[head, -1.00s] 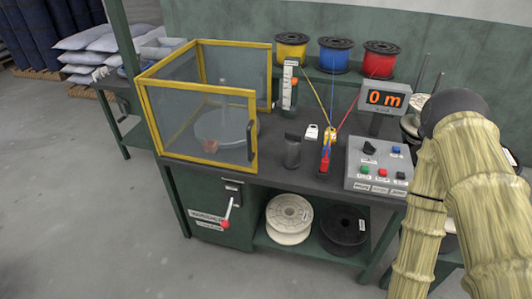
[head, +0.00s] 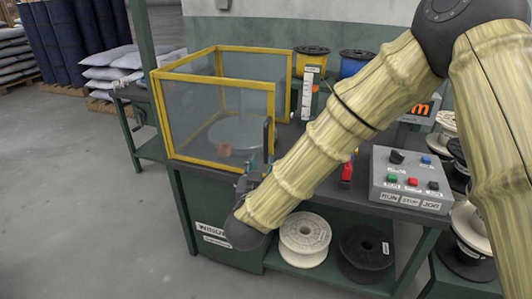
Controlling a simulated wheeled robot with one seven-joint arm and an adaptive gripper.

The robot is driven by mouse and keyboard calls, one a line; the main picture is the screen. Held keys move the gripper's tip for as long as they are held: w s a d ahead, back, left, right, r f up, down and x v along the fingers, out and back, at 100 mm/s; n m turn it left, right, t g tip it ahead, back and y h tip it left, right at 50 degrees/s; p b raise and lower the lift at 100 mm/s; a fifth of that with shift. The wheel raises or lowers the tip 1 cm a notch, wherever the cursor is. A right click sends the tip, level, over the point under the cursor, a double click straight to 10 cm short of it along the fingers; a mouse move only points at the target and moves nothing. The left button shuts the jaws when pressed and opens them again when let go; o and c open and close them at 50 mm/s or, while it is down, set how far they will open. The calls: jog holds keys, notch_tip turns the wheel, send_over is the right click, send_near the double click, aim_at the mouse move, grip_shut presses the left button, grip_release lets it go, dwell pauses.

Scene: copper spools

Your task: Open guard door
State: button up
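The guard (head: 215,82) is a box of clear panels in yellow frames on the bench's left side, in the head view. Its front panel, the guard door, looks closed. The dark upright door handle (head: 268,130) is at that panel's right edge. My gripper (head: 259,163) is at the handle's lower end, in front of the door. The gripper is small and partly hidden by my arm, so I cannot tell whether its fingers are open, shut or touching the handle. A round grey plate (head: 236,133) shows inside the guard.
A control box (head: 412,181) with coloured buttons sits at the bench's right. Yellow (head: 312,62) and blue (head: 355,64) spools stand at the back. White (head: 304,236) and black (head: 365,250) spools lie on the lower shelf. The floor at left is clear.

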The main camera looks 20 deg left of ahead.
aim_at(266, 146)
jog(key=w, duration=0.3)
jog(key=w+a, duration=0.1)
jog(key=w, duration=0.3)
jog(key=w+a, duration=0.1)
jog(key=w, duration=0.2)
jog(key=shift+w+r, duration=0.15)
jog(key=shift+w, duration=0.15)
jog(key=shift+c, duration=0.3)
grip_shut()
